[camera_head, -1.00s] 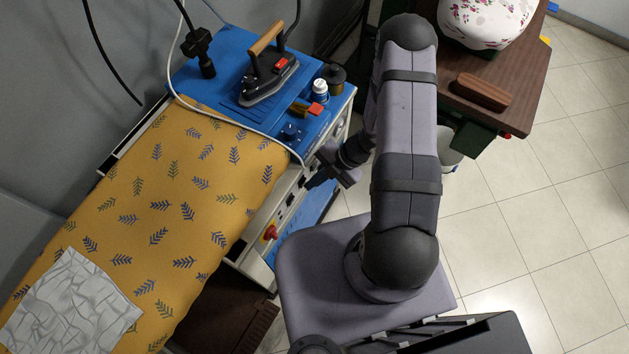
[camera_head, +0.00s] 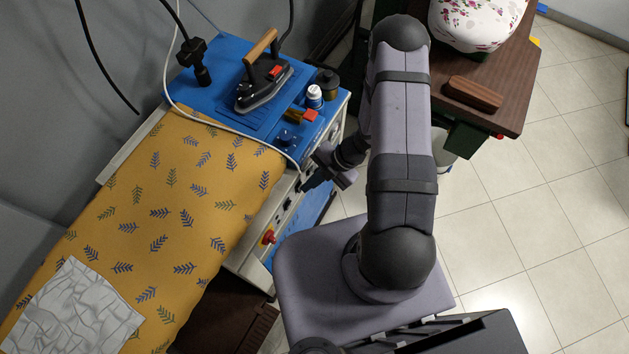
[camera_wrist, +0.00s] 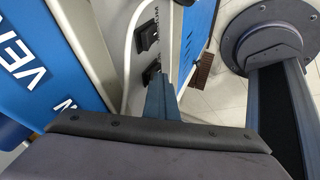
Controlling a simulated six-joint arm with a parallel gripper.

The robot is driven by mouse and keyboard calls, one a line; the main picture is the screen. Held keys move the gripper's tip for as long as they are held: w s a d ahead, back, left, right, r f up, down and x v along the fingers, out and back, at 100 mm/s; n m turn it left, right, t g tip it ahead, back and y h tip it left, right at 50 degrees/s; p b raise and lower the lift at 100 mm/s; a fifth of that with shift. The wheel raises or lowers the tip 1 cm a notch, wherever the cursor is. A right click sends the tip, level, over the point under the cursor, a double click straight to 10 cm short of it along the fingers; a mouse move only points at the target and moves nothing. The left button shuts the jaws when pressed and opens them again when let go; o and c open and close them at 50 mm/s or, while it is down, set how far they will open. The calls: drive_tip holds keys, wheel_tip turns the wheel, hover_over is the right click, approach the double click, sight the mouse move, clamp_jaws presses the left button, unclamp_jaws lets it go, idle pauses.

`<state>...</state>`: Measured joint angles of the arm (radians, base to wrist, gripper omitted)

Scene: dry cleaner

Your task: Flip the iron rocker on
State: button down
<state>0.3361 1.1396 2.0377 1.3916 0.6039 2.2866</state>
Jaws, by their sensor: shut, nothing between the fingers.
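The control panel (camera_head: 279,213) is the light front side of the blue ironing unit. It carries several small black switches. Two black rockers (camera_wrist: 147,35) (camera_wrist: 152,72) show on it in the wrist view; I cannot tell which is the iron's, and their labels are not readable. My gripper (camera_head: 303,187) is shut and empty, fingers pointing at the panel. In the wrist view, my gripper (camera_wrist: 161,92) has its tips close to the lower rocker; contact cannot be told. The iron (camera_head: 264,84), with a wooden handle and red button, stands on the blue top.
A red knob (camera_head: 268,237) sits lower on the panel. A white hose (camera_head: 228,124) crosses the unit's edge near my gripper. A white-capped bottle (camera_head: 314,95) stands on top. The yellow patterned board (camera_head: 170,215) lies left. Tiled floor (camera_head: 560,200) is clear at right.

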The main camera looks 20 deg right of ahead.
drive_tip(key=s+d+r, duration=0.3)
drive_tip(key=d+r, duration=0.5)
drive_tip(key=shift+s+d+r+p, duration=0.2)
drive_tip(key=shift+d+r+p, duration=0.1)
drive_tip(key=shift+r, duration=0.1)
drive_tip(key=shift+f, duration=0.15)
drive_tip(key=f+b, duration=0.1)
drive_tip(key=b, duration=0.2)
drive_tip(key=shift+s+d+f, duration=0.1)
idle(0.4)
